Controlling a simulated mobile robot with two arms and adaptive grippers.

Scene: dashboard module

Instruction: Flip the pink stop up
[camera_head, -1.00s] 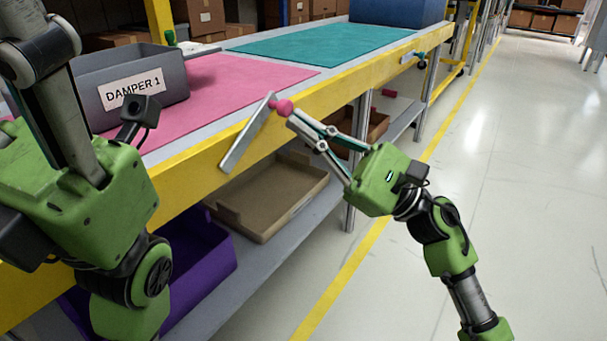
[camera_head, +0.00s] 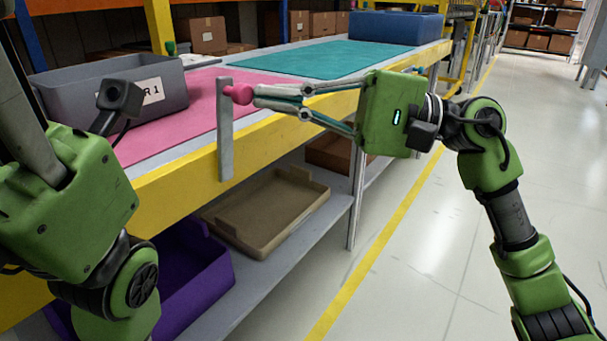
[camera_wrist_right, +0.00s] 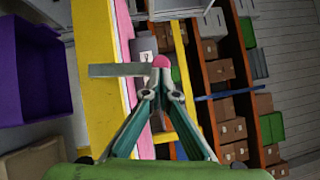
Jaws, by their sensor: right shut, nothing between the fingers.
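The pink stop is a flat grey bar (camera_head: 225,130) with a round pink knob (camera_head: 241,94) near its top end. The bar stands upright in front of the yellow table edge and rises above the tabletop. My right gripper (camera_head: 258,97) is shut and empty, with its fingertips right at the knob's right side. In the right wrist view the knob (camera_wrist_right: 161,61) sits just beyond the fingertips (camera_wrist_right: 161,77), and the bar (camera_wrist_right: 118,70) extends left from it. My left arm is at the left, but its fingers do not show.
A grey bin (camera_head: 70,91) with a partly hidden label stands on the pink mat (camera_head: 190,123). A teal mat (camera_head: 310,58) and blue bin (camera_head: 395,28) are farther back. A tan tray (camera_head: 265,215) and purple bin (camera_head: 195,285) sit below the tabletop. The floor at right is clear.

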